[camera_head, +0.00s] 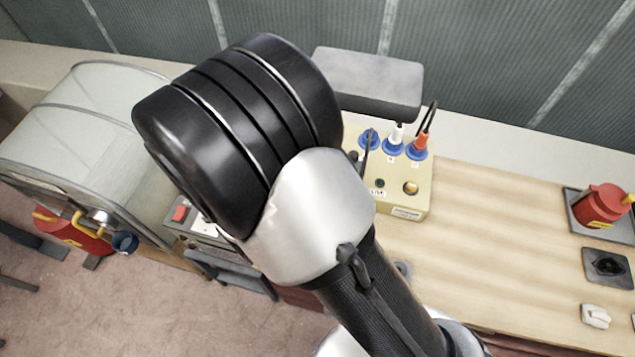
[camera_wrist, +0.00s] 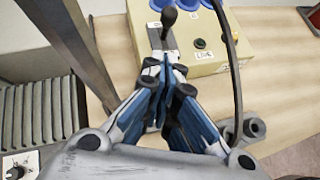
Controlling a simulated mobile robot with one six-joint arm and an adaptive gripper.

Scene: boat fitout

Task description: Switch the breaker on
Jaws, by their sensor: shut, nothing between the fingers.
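The breaker is on a yellow box (camera_head: 418,205) on the bench; the box also shows in the wrist view (camera_wrist: 205,66). In the wrist view a black-knobbed lever (camera_wrist: 169,17) stands on a grey plate at the box's left side. A dark green lamp (camera_wrist: 200,43) sits right of it, above a label that seems to read LIVE. My gripper (camera_wrist: 165,72) is shut and empty, its blue-grey fingertips at the plate's near end, just below the lever in the picture. Whether they touch the plate is unclear. In the head view my arm hides the gripper and most of the lever.
Blue sockets with a white plug (camera_head: 396,135) and a red plug (camera_head: 420,141) top the box; black cables rise from them. A black cable (camera_wrist: 232,70) hangs right of my fingers. A grey cushion-like block (camera_head: 368,82) stands behind.

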